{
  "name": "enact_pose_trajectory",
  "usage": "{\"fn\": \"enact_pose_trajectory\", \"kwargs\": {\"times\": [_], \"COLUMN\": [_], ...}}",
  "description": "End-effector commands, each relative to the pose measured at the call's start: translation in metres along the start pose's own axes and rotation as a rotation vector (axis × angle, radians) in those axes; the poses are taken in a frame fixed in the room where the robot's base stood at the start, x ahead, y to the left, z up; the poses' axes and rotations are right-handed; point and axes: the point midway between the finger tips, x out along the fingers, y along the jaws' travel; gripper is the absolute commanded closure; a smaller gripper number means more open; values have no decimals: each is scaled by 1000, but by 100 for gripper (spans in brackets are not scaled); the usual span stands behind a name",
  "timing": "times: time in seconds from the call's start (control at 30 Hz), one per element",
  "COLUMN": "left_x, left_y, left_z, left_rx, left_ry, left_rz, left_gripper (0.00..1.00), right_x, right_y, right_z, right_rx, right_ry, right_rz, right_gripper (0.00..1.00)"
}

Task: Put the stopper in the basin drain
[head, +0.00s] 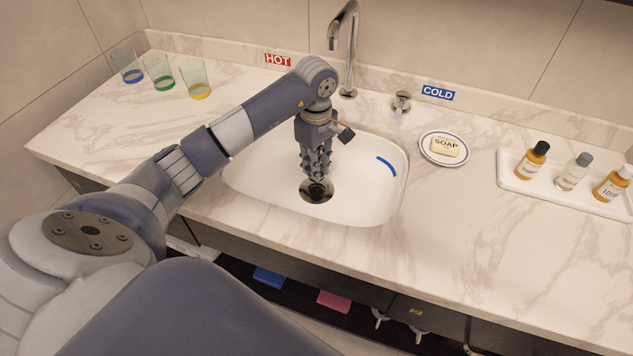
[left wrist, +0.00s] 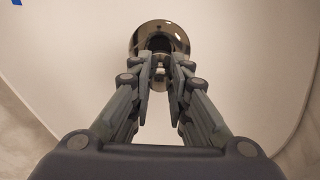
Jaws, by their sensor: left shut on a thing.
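The white basin (head: 365,190) is set into the marble counter. Its round, shiny drain (head: 305,194) lies near the front of the basin floor; it also shows in the left wrist view (left wrist: 181,38), just beyond my fingertips. My left gripper (head: 317,176) points down over the drain and is shut on the stopper. In the left wrist view a small shiny piece of the stopper (left wrist: 160,71) shows between the fingertips (left wrist: 160,78). The fingers hide most of it, and I cannot tell whether it touches the drain. My right gripper is out of view.
A faucet (head: 351,45) and a small knob (head: 401,101) stand behind the basin. A soap dish (head: 427,155) and a tray of bottles (head: 513,180) stand to the right. Glasses (head: 195,80) stand at the left. A blue strip (head: 386,166) marks the basin wall.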

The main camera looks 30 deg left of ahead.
Motion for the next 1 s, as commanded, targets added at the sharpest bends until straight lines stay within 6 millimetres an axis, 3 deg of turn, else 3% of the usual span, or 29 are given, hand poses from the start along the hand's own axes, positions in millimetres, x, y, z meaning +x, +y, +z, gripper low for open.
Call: {"fn": "enact_pose_trajectory", "kwargs": {"times": [0.2,0.5,0.87,0.9,1.0], "left_x": [24,59,65,65,64], "left_y": [0,0,1,0,0], "left_z": [0,1,0,0,0], "left_rx": [1,3,4,5,5], "left_ry": [-1,-2,1,1,0], "left_rz": [2,1,2,2,2], "left_gripper": [100,100,100,81,63], "right_x": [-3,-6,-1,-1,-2], "right_y": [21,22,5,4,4], "right_z": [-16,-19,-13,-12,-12], "right_rx": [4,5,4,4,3], "right_ry": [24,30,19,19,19], "right_rz": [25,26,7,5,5], "right_gripper": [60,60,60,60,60]}}
